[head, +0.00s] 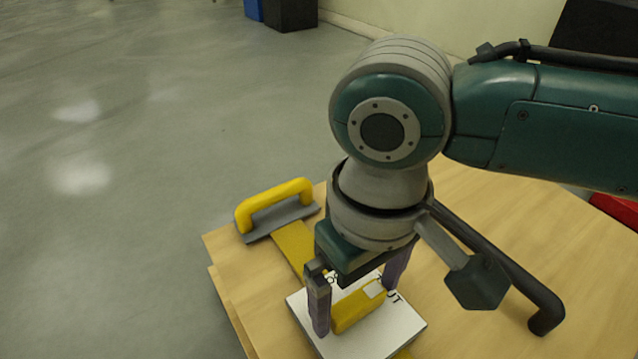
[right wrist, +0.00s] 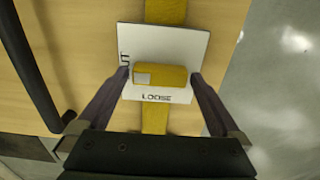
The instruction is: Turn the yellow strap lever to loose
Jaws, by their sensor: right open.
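The yellow strap lever (head: 352,312) is a short block lying on a white plate (head: 408,326); it also shows in the right wrist view (right wrist: 174,76). One end has a pale patch (right wrist: 143,78), which faces a partly hidden label ending in "UT" (right wrist: 125,62). The word "LOOSE" (right wrist: 156,97) is printed along one long side of the lever. My right gripper (head: 354,308) points down over the plate, open, with one finger beyond each end of the lever. Whether the fingers touch it I cannot tell. My left gripper is out of view.
A yellow strap (head: 293,243) runs under the plate across the wooden table (head: 480,225). A yellow handle on a grey base (head: 275,205) stands at the table's far left corner. Open grey floor lies left. A red thing (head: 615,208) shows at the right edge.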

